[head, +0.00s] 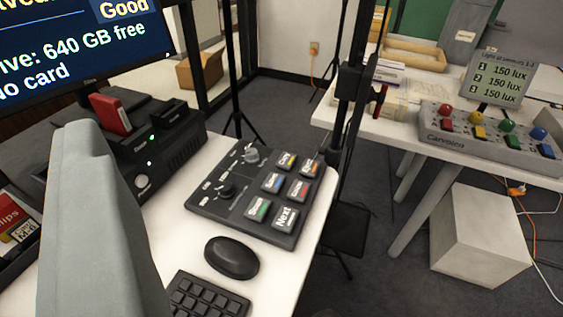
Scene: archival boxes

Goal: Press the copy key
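A dark control panel (250,195) lies on the white desk in the middle of the view. Its right half has several labelled square keys. The top-left key, with a yellow mark, appears to read "Copy" (286,160); the lettering is small. The white-marked key at the front reads "Next" (285,217). A large pale grey part of my gripper (90,200) rises along the left edge, left of the panel and apart from it. Only this one part shows, so its opening is hidden. Nothing of mine covers the keys.
A black mouse (231,257) and a keyboard (207,297) lie in front of the panel. A dark dock with a red card (110,114) and a monitor (85,45) stand behind left. Black stand poles rise beyond the desk. A second table (350,118) holds a coloured-button console (485,135).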

